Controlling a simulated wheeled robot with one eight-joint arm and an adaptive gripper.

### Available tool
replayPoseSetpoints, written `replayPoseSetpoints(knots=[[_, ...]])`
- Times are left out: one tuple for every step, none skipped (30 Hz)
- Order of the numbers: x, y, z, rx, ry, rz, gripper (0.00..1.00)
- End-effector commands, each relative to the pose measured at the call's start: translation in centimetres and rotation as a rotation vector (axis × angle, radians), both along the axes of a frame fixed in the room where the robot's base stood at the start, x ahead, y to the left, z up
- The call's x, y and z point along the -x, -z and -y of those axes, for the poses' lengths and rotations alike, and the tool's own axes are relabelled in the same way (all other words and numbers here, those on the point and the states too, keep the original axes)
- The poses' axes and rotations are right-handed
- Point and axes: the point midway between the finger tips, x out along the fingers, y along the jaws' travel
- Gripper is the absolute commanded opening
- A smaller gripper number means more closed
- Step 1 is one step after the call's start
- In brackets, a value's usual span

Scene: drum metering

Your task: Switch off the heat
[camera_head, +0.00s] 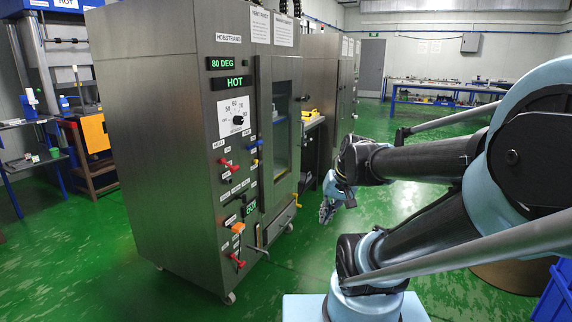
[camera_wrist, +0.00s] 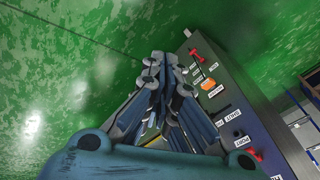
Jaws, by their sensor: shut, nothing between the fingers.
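The grey metal cabinet (camera_head: 165,130) stands left of centre in the head view, with green displays reading "80 DEG" (camera_head: 222,63) and "HOT" (camera_head: 235,82). Below its dial (camera_head: 238,119), a red handle (camera_head: 228,168) sits under a small label that seems to read "HEAT". Lower down are an orange knob (camera_head: 238,228) and another red handle (camera_head: 237,260). My gripper (camera_head: 326,212) is to the right of the cabinet, apart from these controls. In the wrist view my gripper (camera_wrist: 158,62) is shut and empty, with the control panel (camera_wrist: 232,105) to its right.
A blue handle (camera_head: 255,145) and a cabinet door with a window (camera_head: 282,125) are beside the controls. A hanging lever (camera_head: 259,240) sticks out low on the front. More cabinets (camera_head: 320,75) stand behind. The green floor (camera_head: 290,285) in front is clear.

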Motion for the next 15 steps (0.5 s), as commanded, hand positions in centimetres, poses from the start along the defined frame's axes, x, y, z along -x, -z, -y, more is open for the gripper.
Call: replayPoseSetpoints(knots=[[1.3,0.7,1.1,0.043,-0.006,-0.009,0.00],[1.9,1.0,1.7,0.070,-0.012,-0.015,0.00],[2.7,1.4,2.5,0.105,-0.019,-0.021,0.00],[3.3,1.7,3.1,0.130,-0.023,-0.026,0.00],[3.9,2.0,3.7,0.152,-0.027,-0.032,0.00],[4.5,2.3,4.3,0.180,-0.032,-0.039,0.00],[4.9,2.5,4.8,0.198,-0.035,-0.043,0.00],[5.3,2.6,5.2,0.215,-0.038,-0.046,0.00],[5.7,2.9,5.7,0.234,-0.042,-0.052,0.00],[6.0,2.9,6.0,0.247,-0.043,-0.055,0.00],[6.2,3.0,6.2,0.256,-0.046,-0.058,0.00],[6.5,3.2,6.4,0.267,-0.047,-0.062,0.00],[6.6,3.2,6.6,0.272,-0.047,-0.063,0.00],[6.6,3.1,6.7,0.276,-0.047,-0.064,0.00],[6.5,3.0,6.7,0.278,-0.047,-0.064,0.00]])
